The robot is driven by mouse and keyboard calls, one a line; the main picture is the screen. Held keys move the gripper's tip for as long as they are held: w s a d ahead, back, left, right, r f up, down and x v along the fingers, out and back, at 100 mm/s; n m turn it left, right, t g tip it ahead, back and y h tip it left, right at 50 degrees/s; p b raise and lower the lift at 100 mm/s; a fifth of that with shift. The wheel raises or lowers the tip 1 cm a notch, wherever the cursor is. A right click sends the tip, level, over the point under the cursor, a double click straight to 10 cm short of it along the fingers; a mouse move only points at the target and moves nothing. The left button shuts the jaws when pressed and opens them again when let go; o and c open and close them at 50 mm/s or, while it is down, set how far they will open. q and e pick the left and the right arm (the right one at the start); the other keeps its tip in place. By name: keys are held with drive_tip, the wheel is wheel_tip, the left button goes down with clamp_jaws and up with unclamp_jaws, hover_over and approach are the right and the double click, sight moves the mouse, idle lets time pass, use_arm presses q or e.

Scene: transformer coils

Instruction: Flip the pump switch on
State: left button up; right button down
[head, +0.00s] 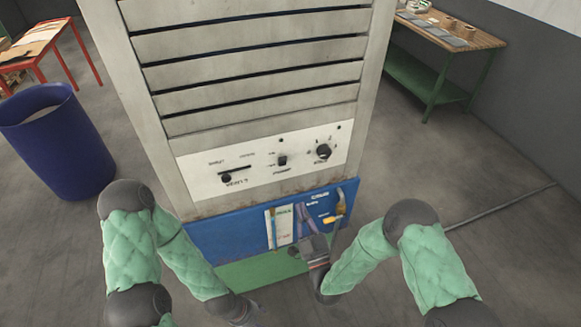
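A white control panel (255,180) is set on the front of a tall grey cabinet in the head view. It carries a small dark toggle-like switch (283,161) in the middle, a black rotary knob (323,151) at right and a slider-like control (226,178) at left. The labels are too small to read, so I cannot tell which is the pump switch. My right gripper (311,249) is below the panel, in front of the blue lower section, apart from the controls. My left gripper (243,316) is low at the bottom edge, partly cut off. Finger openings are unclear.
The grey louvred cabinet (250,72) fills the middle. Its blue lower section (212,238) bears a label and strap-like or handle-like items. A blue bin (60,145) stands left, a red table (68,48) behind it. A green-legged workbench (440,62) stands back right. Floor at right is mostly clear.

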drive_tip(key=shift+r, duration=0.15)
approach(285, 159)
drive_tip(key=x, duration=0.7)
drive_tip(key=shift+r, duration=0.1)
idle(0.3)
drive_tip(key=shift+w+r+p, duration=0.3)
drive_tip(key=shift+r+p, duration=0.15)
drive_tip(key=shift+f+g, duration=0.15)
drive_tip(key=shift+g, duration=0.15)
drive_tip(key=shift+f, duration=0.1)
